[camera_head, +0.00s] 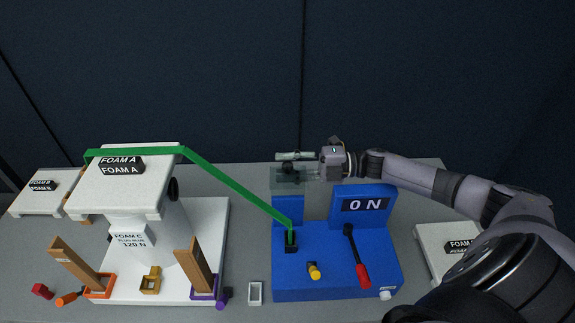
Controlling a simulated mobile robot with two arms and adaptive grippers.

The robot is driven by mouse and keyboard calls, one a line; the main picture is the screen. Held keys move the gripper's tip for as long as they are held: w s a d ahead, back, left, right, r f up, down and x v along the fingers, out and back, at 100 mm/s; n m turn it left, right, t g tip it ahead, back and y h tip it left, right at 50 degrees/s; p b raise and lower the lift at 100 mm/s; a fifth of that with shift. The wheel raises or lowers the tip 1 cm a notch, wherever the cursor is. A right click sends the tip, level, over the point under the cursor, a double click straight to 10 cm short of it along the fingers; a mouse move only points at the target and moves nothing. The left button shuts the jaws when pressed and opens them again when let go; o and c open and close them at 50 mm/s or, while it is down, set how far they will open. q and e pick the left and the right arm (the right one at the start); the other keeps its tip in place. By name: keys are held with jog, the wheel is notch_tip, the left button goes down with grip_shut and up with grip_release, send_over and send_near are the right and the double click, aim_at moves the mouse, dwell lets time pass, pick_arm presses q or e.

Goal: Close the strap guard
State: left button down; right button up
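A green strap (235,185) runs from the white FOAM A block (120,190) down to a dark slot (290,249) on the station. A pale, see-through piece (288,187), perhaps the strap guard, shows above the station's left back part. My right gripper (293,166) reaches in from the right and overlaps this piece. Its fingers look apart one above the other; I cannot tell whether they grip anything. My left gripper is not in view.
A red-handled lever (360,267) and a yellow knob (314,271) stand on the station. Wooden posts (195,264) stand on the white base at left. Another foam block (445,245) lies at right, near my arm. A dark wall is behind.

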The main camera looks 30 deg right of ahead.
grip_shut()
dwell(0.6)
